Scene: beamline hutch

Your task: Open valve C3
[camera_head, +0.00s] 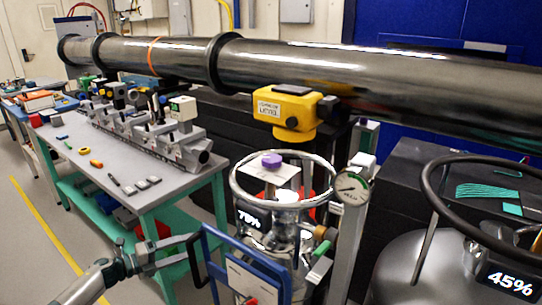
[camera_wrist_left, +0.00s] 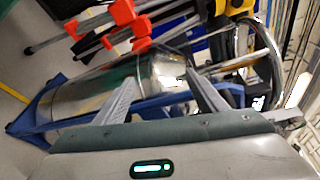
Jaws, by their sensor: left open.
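No label reading C3 is legible, so I cannot tell which fitting is valve C3. In the head view a steel vessel with a ring handle (camera_head: 236,180) and a 75% label stands at lower centre. On its top are a purple knob (camera_head: 271,160), a green knob (camera_head: 322,248) and a round gauge (camera_head: 352,188). My left gripper (camera_head: 190,250) is left of the vessel, at the blue frame around it. In the left wrist view my left gripper (camera_wrist_left: 160,80) has its fingers apart, with the shiny vessel (camera_wrist_left: 85,95) beyond them. I cannot tell whether they touch anything. My right gripper is not seen.
A second vessel with a dark ring (camera_head: 432,185) and a 45% label stands at lower right. A long steel pipe (camera_head: 400,85) crosses above, with a yellow level device (camera_head: 285,108) below it. A workbench (camera_head: 175,178) with tools is at left. The blue frame (camera_head: 205,260) stands near my arm.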

